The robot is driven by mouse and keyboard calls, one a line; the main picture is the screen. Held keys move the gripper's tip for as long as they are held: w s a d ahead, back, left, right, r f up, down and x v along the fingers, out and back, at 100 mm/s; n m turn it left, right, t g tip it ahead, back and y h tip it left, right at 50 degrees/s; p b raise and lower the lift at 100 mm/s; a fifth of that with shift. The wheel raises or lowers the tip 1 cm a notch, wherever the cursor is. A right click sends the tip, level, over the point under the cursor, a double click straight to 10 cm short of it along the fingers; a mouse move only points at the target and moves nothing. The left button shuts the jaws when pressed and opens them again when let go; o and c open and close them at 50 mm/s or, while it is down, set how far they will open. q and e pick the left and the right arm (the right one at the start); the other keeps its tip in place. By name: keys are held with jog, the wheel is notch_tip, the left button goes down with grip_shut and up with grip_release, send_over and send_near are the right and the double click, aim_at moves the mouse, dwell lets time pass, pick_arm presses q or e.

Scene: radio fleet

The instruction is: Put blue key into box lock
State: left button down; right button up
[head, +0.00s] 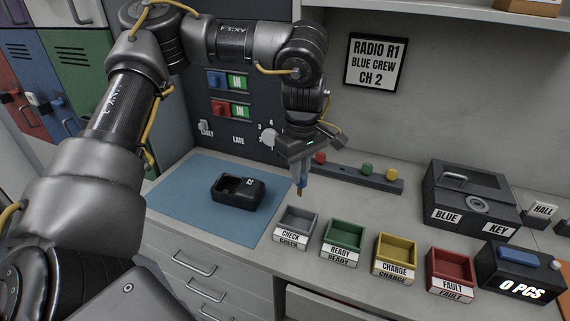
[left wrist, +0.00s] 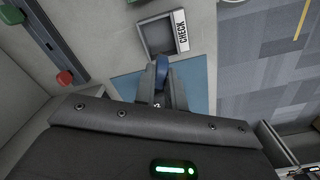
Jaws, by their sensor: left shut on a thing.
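My left gripper (head: 301,186) hangs over the counter, pointing down, between the blue mat and the small bins. It is shut on a small blue thing, which appears to be the blue key (left wrist: 162,72); its shape is mostly hidden by the fingers. The dark box (head: 465,196), labelled BLUE and KEY, stands at the right of the counter, with a handle on its lid. A round grey lock (head: 478,203) sits on the box's top. The gripper is well to the left of the box, not touching it. My right gripper does not show.
A black radio-like cradle (head: 238,189) rests on the blue mat (head: 180,205). Grey CHECK (head: 297,225), green READY (head: 343,237), yellow CHARGE (head: 396,250) and red FAULT (head: 450,265) bins line the front. A strip of coloured buttons (head: 365,174) lies behind. A counter display (head: 520,275) reads 0 PCS.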

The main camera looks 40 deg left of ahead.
pick_arm(q)
jog(key=s+d+f+m, duration=0.3)
jog(key=d+m, duration=0.2)
jog(key=d, duration=0.2)
jog(key=s+d+f+m, duration=0.3)
jog(key=d+f+m, duration=0.1)
jog(key=d, duration=0.4)
jog(key=s+d+f+m, duration=0.3)
jog(key=s+d+m, duration=0.1)
jog(key=d+m, duration=0.2)
jog(key=shift+d+f, duration=0.35)
jog(key=shift+d, duration=0.3)
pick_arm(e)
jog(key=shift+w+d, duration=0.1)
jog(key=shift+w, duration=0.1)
